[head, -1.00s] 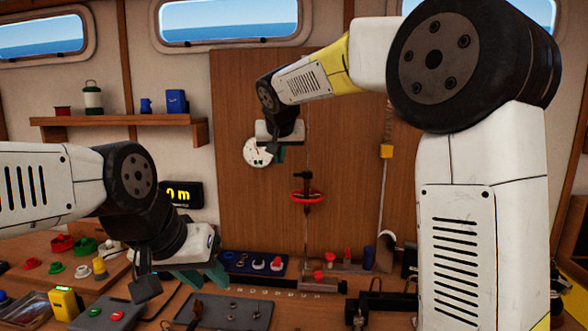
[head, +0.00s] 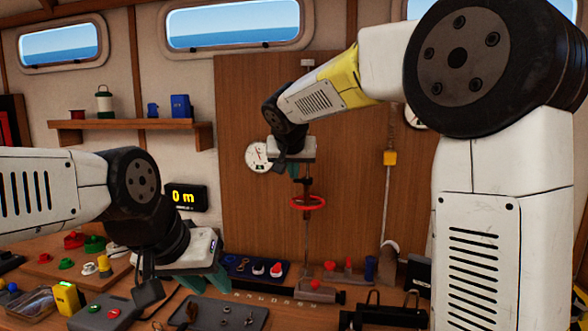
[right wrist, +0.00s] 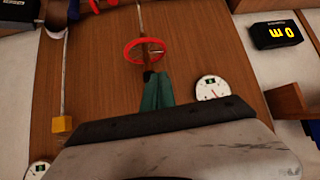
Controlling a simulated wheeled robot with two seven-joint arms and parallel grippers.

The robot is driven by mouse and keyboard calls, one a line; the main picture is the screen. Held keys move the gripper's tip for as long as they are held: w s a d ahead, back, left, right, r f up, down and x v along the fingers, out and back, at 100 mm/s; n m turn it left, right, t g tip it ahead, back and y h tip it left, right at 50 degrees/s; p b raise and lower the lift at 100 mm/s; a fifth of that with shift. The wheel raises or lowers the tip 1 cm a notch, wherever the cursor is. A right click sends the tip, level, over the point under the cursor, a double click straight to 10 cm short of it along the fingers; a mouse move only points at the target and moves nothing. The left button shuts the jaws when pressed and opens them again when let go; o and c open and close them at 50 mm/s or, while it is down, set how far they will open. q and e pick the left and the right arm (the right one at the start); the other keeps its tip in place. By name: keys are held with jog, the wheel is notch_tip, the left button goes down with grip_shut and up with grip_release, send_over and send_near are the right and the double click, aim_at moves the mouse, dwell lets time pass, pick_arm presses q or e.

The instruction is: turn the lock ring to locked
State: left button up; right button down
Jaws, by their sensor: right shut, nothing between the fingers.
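A red ring (head: 307,202) sits around a thin upright rod in front of the brown wooden panel; I take it for the lock ring. It also shows in the right wrist view (right wrist: 131,48). My right gripper (head: 282,167) is by the rod, just above the ring in the head view. In the right wrist view its green fingers (right wrist: 157,88) are shut and empty, with their tips close to the ring; I cannot tell if they touch. My left gripper (head: 198,280) hangs low over the bench at left, and its jaw opening is unclear.
A round white gauge (head: 258,157) is on the panel left of the rod. A yellow block (head: 390,158) hangs on a line to the right. A display (head: 186,197) reads 0 m. The bench below is crowded with a dark tray (head: 218,314) and small coloured parts.

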aim_at(303, 181)
jog(key=x, duration=0.3)
jog(key=w+r+x, duration=0.1)
jog(key=x, duration=0.4)
jog(key=shift+w, duration=0.95)
